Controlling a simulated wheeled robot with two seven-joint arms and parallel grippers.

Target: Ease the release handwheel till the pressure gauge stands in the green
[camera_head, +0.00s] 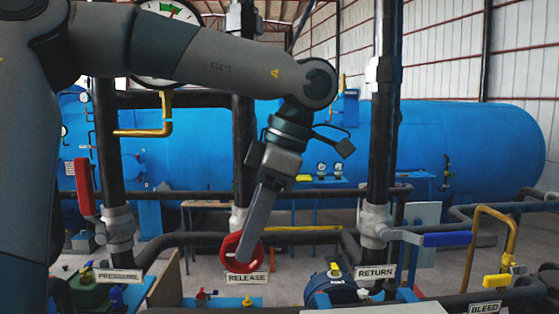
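The red release handwheel (228,243) stands low in the middle, above a white plate reading RELEASE (246,278). My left gripper (245,258) points down at it from above. Its fingers overlap the wheel's right part in the picture and hide some of the rim. I see the fingers edge-on, so their opening and any grip on the rim are unclear. The pressure gauge (176,9) is at the top left, cut by the picture's edge. A green band and some red show on its dial. My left arm covers much of its face, and I cannot read the needle. My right gripper is out of view.
A red lever (84,187) is at the left near the PRESSURE plate (119,276). A blue lever (446,239) is right of the wheel, above the RETURN plate (375,272). Dark vertical pipes flank the wheel. A large blue tank (455,150) lies behind.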

